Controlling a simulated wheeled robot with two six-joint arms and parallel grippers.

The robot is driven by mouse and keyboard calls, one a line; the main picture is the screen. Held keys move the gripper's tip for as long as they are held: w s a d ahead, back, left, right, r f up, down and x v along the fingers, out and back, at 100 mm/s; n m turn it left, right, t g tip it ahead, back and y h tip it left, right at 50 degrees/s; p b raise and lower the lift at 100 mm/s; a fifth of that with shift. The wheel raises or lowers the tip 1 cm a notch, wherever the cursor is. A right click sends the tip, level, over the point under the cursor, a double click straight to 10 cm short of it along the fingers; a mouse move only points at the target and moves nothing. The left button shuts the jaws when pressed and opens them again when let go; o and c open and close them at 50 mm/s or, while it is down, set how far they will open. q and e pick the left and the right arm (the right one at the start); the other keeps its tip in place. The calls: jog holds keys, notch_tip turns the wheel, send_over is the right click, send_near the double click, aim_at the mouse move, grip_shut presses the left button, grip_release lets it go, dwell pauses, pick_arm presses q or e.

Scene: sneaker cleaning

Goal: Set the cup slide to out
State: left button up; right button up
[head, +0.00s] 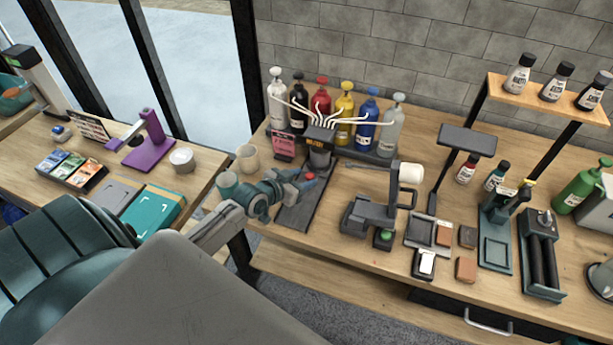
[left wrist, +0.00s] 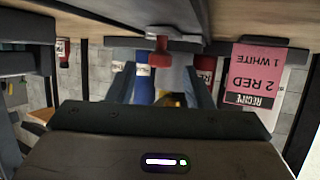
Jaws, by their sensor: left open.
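The cup slide is a dark flat track (head: 294,212) running from under the paint dispenser (head: 319,141) toward the table's front edge. A small red knob (head: 310,176) shows at the slide, just in front of the dispenser; it also shows in the left wrist view (left wrist: 162,45). My left gripper (head: 302,182) reaches in from the left with its fingers at the knob. It is open; the wrist view shows the knob beyond and between the two fingers. I cannot tell if they touch it. My right gripper is not in view.
Several coloured pump bottles (head: 345,103) stand behind the dispenser. A pink recipe card (head: 283,145) is left of it. A dark machine with a white roll (head: 411,173) is to the right.

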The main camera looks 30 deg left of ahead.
pick_arm(q)
jog(key=shift+x, duration=0.95)
jog(key=shift+w+f, duration=0.15)
jog(key=shift+w, duration=0.05)
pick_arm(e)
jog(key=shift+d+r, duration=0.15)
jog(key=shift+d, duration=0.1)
pick_arm(q)
grip_shut()
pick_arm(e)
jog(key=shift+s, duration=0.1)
